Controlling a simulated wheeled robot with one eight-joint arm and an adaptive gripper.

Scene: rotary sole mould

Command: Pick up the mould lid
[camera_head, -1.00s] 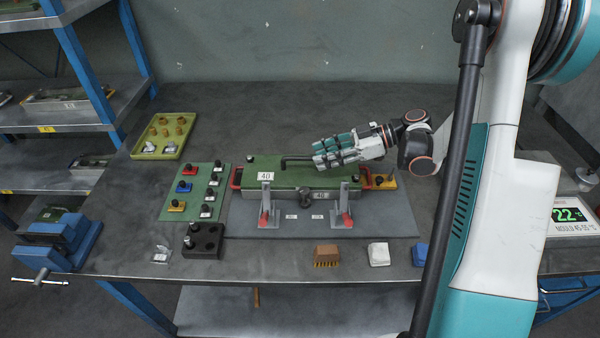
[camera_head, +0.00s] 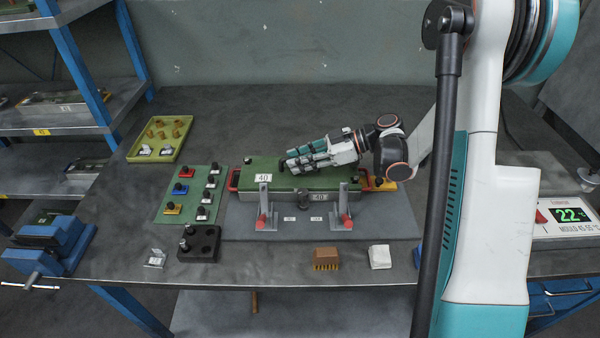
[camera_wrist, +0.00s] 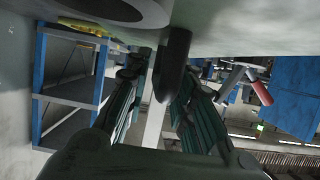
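The mould lid (camera_head: 262,165) is a green plate with a white "40" label, lying flat on the grey mould (camera_head: 285,197) at the middle of the bench. My gripper (camera_head: 290,160) is low over the lid, reaching in from the right, and covers most of its dark bar handle. In the wrist view, my gripper (camera_wrist: 163,78) has its two ribbed fingers apart, one on each side of the dark handle (camera_wrist: 172,65). A gap shows on the left of the handle; contact on the right cannot be told.
Two upright clamps with red grips (camera_head: 263,205) (camera_head: 345,205) stand before the mould. A green board of coloured knobs (camera_head: 175,197) and a black block (camera_head: 200,243) lie left. A brush (camera_head: 326,258) and white block (camera_head: 380,257) lie in front. Bare bench is behind.

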